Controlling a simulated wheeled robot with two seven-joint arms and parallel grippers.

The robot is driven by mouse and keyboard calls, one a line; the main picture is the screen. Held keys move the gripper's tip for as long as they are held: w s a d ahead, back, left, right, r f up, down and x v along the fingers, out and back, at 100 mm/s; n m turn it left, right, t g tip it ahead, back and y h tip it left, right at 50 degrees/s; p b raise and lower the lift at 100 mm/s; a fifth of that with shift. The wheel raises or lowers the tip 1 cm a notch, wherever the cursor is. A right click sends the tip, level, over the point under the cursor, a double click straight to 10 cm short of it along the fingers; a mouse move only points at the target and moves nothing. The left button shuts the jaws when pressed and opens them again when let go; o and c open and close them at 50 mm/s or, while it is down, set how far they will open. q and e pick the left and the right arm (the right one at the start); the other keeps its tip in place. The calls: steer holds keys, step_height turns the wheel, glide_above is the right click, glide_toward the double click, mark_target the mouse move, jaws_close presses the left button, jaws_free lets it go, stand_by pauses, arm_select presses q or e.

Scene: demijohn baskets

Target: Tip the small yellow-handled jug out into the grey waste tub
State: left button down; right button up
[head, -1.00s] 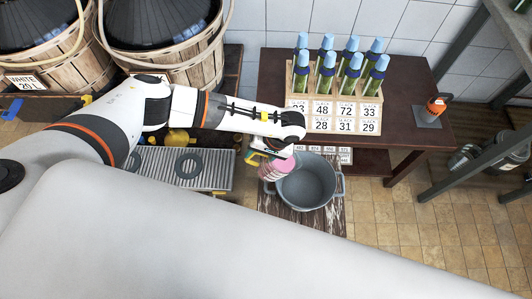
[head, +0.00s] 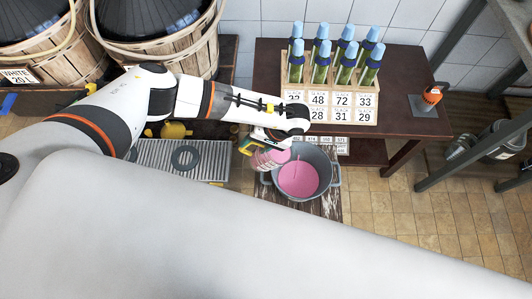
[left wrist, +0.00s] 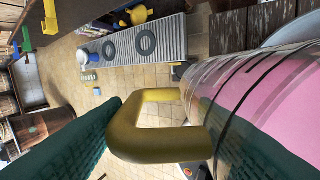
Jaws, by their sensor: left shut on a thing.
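The small jug (head: 268,159) is clear with dark rings and holds pink liquid. In the head view it is tilted over the left rim of the grey waste tub (head: 335,181). Pink liquid (head: 298,180) lies in the tub. My left gripper (head: 252,144) is shut on the jug's yellow handle; in the left wrist view its green finger pads (left wrist: 145,135) stand on both sides of the handle (left wrist: 160,143), with the jug's pink body (left wrist: 275,100) at the right. The jug's mouth is hard to make out. My right gripper is not in view.
The tub stands on a worn wooden stand (head: 328,208). Behind it is a dark table (head: 405,100) with a rack of blue-capped tubes (head: 330,105) and an orange-topped tool (head: 432,95). A metal grate (head: 210,163) lies left. Basketed demijohns (head: 165,50) stand at the back left.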

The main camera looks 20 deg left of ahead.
arm_select(q)
steer(key=shift+w+d+y+b, duration=0.1)
steer(key=shift+d+y+b, duration=0.25)
steer(key=shift+b, duration=0.2)
steer(key=shift+d+r, duration=0.1)
steer(key=shift+r, duration=0.05)
steer(key=shift+y, duration=0.25)
steer(key=shift+b, duration=0.3)
steer(key=shift+d+y+b, duration=0.15)
steer(key=shift+y+b, duration=0.15)
steer(key=shift+b, duration=0.1)
steer(key=shift+d+r+y, duration=0.1)
steer(key=shift+y, duration=0.2)
